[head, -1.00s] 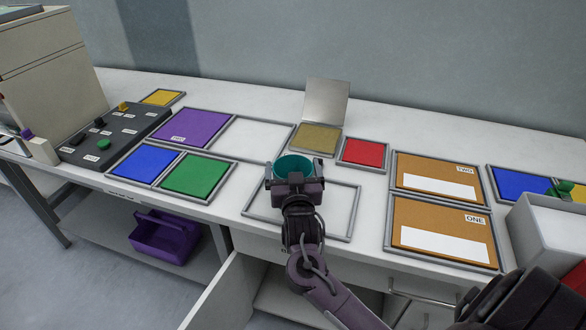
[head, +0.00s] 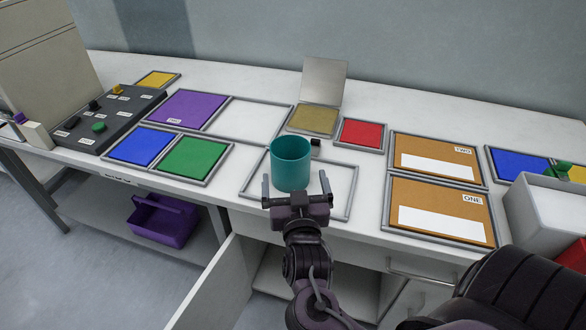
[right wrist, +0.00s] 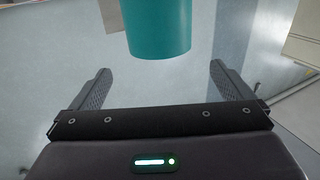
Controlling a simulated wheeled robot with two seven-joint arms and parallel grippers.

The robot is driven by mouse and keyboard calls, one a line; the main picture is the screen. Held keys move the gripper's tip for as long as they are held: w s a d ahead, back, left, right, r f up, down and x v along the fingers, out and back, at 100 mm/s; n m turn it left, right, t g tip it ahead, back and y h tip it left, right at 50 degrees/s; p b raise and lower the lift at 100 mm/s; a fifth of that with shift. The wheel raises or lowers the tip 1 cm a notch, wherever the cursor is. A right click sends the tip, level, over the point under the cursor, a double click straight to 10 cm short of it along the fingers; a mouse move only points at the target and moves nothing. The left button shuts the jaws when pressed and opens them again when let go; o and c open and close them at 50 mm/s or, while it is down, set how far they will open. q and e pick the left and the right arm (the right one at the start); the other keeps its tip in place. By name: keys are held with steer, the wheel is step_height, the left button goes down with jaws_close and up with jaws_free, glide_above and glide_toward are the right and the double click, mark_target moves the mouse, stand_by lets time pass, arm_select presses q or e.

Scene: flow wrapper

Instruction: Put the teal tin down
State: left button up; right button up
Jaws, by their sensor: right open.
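The teal tin (head: 290,165) stands upright, open end up, in the white grey-framed area (head: 340,205) at the middle front of the bench. My right gripper (head: 295,184) is open, just in front of the tin on the near side, its fingers apart and clear of it. In the right wrist view the tin (right wrist: 157,28) shows beyond the open fingers (right wrist: 160,70), with a gap between. My left gripper is not in view.
A red tray (head: 361,133) and a gold tray with raised lid (head: 325,80) lie behind the tin. A small dark object (head: 316,146) is by the tin. Brown trays (head: 440,210) lie right; green (head: 192,158) and blue (head: 143,147) trays left. A cabinet door (head: 215,285) hangs open below.

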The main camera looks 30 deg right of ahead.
mark_target(292, 161)
steer(key=p+x, duration=0.8)
steer(key=x, duration=0.1)
steer(key=shift+p, duration=0.3)
steer(key=shift+w+d+f, duration=0.2)
steer(key=shift+w, duration=0.2)
steer(key=shift+r, duration=0.1)
steer(key=c, duration=1.3)
